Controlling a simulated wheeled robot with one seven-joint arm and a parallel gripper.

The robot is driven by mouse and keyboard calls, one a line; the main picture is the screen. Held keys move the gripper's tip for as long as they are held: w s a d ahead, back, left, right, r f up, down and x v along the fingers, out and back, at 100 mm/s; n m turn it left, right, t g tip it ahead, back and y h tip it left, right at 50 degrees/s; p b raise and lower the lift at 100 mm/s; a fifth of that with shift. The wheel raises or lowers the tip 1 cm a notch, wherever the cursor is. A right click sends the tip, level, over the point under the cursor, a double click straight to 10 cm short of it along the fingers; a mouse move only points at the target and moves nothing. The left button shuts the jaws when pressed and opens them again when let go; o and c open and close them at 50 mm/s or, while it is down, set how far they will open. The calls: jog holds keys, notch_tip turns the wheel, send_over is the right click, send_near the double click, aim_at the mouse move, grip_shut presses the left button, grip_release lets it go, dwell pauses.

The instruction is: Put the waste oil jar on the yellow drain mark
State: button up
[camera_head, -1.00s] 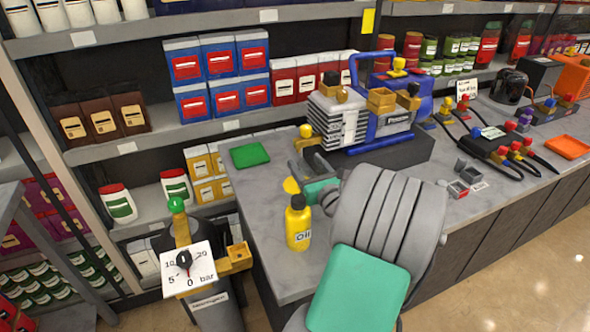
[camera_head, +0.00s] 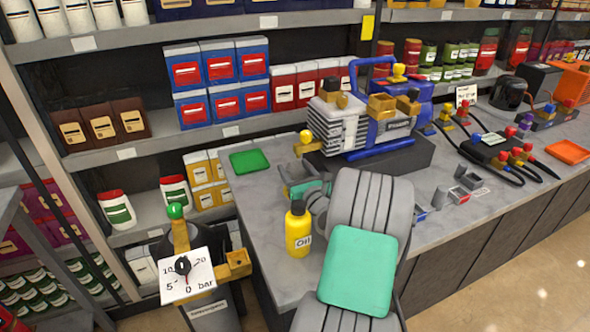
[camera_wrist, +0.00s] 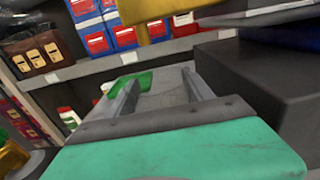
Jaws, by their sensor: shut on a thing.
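My gripper (camera_head: 302,178) is at the left part of the grey counter, in front of the vacuum pump (camera_head: 375,125). In the wrist view its two grey fingers (camera_wrist: 162,92) stand apart and parallel. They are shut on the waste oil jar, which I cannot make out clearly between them. The yellow drain mark is not clearly visible now; my gripper covers that part of the counter. The pump's yellow-brown outlet (camera_head: 307,146) is just beyond and above the fingertips.
A yellow oil bottle (camera_head: 298,232) stands close to the left of my arm. A green tray (camera_head: 249,161) lies at the counter's back left. A gauge (camera_head: 187,272) stands off the counter's left side. Dark valves and hoses (camera_head: 495,150) are on the right.

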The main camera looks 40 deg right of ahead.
jog(key=shift+f, duration=0.15)
jog(key=o, duration=1.7)
jog(key=shift+c, duration=0.2)
jog(key=shift+r, duration=0.2)
jog(key=v, duration=1.2)
jog(key=shift+a+b, duration=0.1)
jog(key=shift+b, duration=0.25)
